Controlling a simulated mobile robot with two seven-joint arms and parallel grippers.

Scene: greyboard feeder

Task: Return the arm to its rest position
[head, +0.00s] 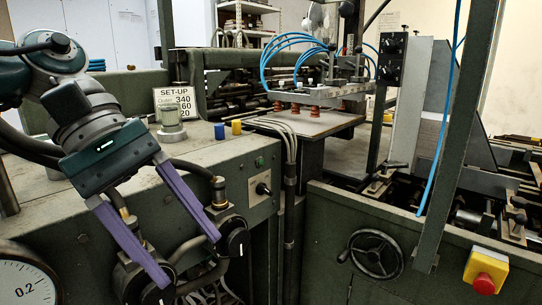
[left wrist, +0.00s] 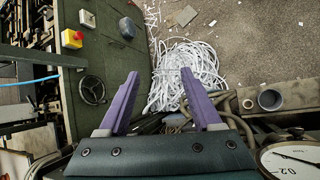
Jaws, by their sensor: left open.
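My left arm comes in from the left in the head view. Its gripper (head: 190,260) has two purple fingers spread apart and pointing down and to the right, in front of the dark green machine front. In the left wrist view the gripper (left wrist: 159,73) is open, with nothing between the fingers. Beyond the fingertips in that view, a tangle of white paper strips (left wrist: 190,80) lies on the floor. My right gripper does not show.
The machine front (head: 120,215) with knobs and hoses is close behind the fingers. A gauge (head: 25,285) is at lower left. A handwheel (head: 377,254) and a red-yellow stop button (head: 487,270) are at right. A SET-UP sign (head: 174,100) and grey-green object (head: 171,125) stand on top.

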